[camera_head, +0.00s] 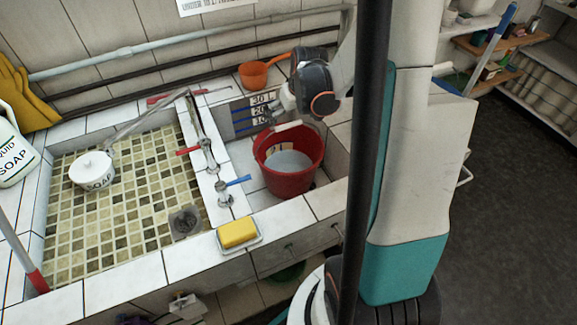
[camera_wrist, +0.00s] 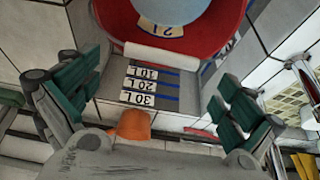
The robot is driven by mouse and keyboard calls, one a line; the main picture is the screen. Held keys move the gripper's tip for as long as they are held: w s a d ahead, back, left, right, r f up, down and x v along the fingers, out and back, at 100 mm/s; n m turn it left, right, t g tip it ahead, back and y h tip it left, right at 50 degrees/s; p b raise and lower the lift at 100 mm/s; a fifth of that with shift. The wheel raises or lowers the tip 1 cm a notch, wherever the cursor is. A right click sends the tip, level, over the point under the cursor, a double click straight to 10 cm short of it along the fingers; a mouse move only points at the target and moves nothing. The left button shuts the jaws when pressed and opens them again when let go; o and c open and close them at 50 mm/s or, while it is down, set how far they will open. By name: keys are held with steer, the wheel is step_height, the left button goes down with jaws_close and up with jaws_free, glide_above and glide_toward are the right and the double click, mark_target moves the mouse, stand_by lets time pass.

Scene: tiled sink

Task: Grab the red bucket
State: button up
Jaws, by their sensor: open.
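The red bucket (camera_head: 292,180) stands upright in the small right-hand basin, with pale bluish-grey contents inside. Its white handle grip (camera_head: 286,126) lies across the back of the rim. In the wrist view the bucket (camera_wrist: 228,45) fills the top, and the grip (camera_wrist: 155,56) shows below its rim. My gripper (camera_head: 287,106) is above the back of the bucket, near the handle. In the wrist view my gripper (camera_wrist: 158,108) has its green-padded fingers wide apart, one on each side, with nothing held. The grip appears between and beyond the fingertips; the exact gap cannot be told.
A faucet (camera_head: 203,145) with red and blue levers stands left of the bucket. An orange pot (camera_head: 253,76) sits on the ledge behind. A yellow sponge (camera_head: 238,233) rests on the front edge. Volume labels (camera_wrist: 146,86) mark the basin's back wall. A tiled basin lies left.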

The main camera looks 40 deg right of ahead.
mark_target(289, 125)
steer(key=x, duration=0.1)
steer(key=b+x, duration=0.1)
steer(key=x, duration=0.1)
steer(key=b+x, duration=0.1)
steer(key=x, duration=0.1)
steer(key=shift+s+a+f, duration=0.1)
steer(key=shift+s+f, duration=0.1)
steer(key=shift+s, duration=0.15)
steer(key=shift+s+a+r, duration=0.1)
steer(key=shift+s+r, duration=0.05)
steer(key=shift+s, duration=0.05)
steer(key=c, duration=1.8)
